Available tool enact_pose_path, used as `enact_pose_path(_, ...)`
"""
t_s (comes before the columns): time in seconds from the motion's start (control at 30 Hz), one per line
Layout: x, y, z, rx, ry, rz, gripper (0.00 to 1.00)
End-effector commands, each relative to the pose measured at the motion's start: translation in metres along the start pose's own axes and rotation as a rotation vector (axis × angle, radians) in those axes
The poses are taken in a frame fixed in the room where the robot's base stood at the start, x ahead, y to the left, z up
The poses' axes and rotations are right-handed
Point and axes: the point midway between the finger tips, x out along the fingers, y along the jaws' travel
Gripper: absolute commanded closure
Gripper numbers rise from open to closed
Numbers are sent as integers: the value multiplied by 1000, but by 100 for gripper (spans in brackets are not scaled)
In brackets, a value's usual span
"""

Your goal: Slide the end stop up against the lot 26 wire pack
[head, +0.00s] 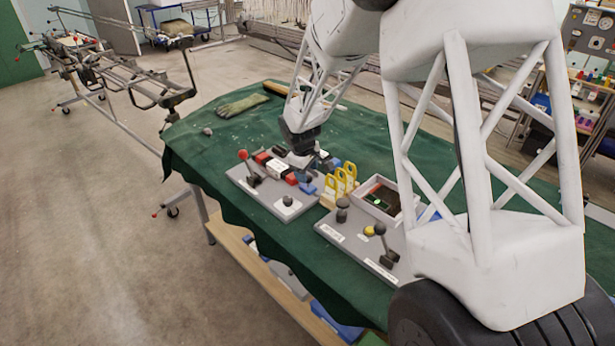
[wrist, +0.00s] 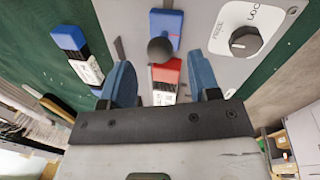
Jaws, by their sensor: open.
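My gripper (head: 302,158) hangs over the far edge of the left grey plate (head: 262,198) in the head view. In the wrist view its blue fingers (wrist: 162,80) are spread, with a red block (wrist: 165,72) with a white label showing between them. A blue block (wrist: 165,25) and a dark ball knob (wrist: 160,50) lie just beyond the red block; which of these is the end stop I cannot tell. A blue, black and white labelled pack (wrist: 75,50) lies to the left. No lot number is legible, so I cannot tell which is lot 26.
A FREE/LOCK dial (wrist: 245,41) is at the right of the wrist view. In the head view, a red-knobbed lever (head: 245,165), yellow-looped parts (head: 342,182), a grey tray (head: 375,203) and a second plate (head: 350,240) stand close by. A glove (head: 242,105) lies on the green cloth.

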Motion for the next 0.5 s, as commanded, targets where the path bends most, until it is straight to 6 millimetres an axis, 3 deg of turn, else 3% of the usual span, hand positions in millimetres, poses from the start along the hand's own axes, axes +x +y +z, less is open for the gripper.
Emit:
enact_pose_path(0.23,-26,0,0,1,1,1,44)
enact_pose_path(0.5,-33,0,0,1,1,0,44)
